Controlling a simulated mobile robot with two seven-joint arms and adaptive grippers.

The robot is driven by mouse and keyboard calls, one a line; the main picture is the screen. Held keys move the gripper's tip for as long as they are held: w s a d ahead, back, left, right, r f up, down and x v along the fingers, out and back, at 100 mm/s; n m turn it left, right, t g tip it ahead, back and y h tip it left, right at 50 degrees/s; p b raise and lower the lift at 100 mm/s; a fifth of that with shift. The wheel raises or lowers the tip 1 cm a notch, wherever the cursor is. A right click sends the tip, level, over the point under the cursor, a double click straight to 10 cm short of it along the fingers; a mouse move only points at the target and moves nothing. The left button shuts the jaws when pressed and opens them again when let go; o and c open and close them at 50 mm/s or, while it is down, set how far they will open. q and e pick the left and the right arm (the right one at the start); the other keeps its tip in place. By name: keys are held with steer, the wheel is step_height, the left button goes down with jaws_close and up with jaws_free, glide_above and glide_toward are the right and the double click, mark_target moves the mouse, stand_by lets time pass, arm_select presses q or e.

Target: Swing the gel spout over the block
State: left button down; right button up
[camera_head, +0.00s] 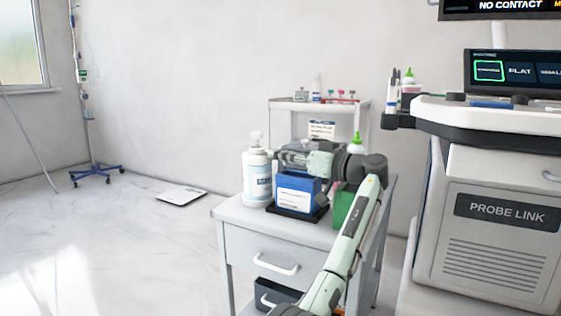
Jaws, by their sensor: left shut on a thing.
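A blue block (297,190) with a white label stands on a black base (299,216) on the grey cart. A white pump bottle (257,180) with a label stands upright just left of it. My left gripper (281,158) is above the block, its dark jaws pointing left towards the upper part of the bottle. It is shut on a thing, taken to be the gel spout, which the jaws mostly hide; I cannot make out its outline. A bottle with a green tip (356,139) shows behind my arm. My right gripper is not in view.
The grey cart (232,216) has a drawer with a white handle. A green container (342,206) stands at its right, partly behind my arm. The white PROBE LINK machine (500,246) stands to the right. A wheeled pole (95,172) and floor scale (182,196) are at left.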

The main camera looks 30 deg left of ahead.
arm_select(q)
steer(key=shift+w+r, duration=0.1)
steer(key=shift+w, duration=0.05)
stand_by(0.3)
steer(key=c, duration=1.7)
jaws_free()
steer(key=shift+g, duration=0.3)
step_height(320, 180, up, 10)
steer(key=shift+f, duration=0.1)
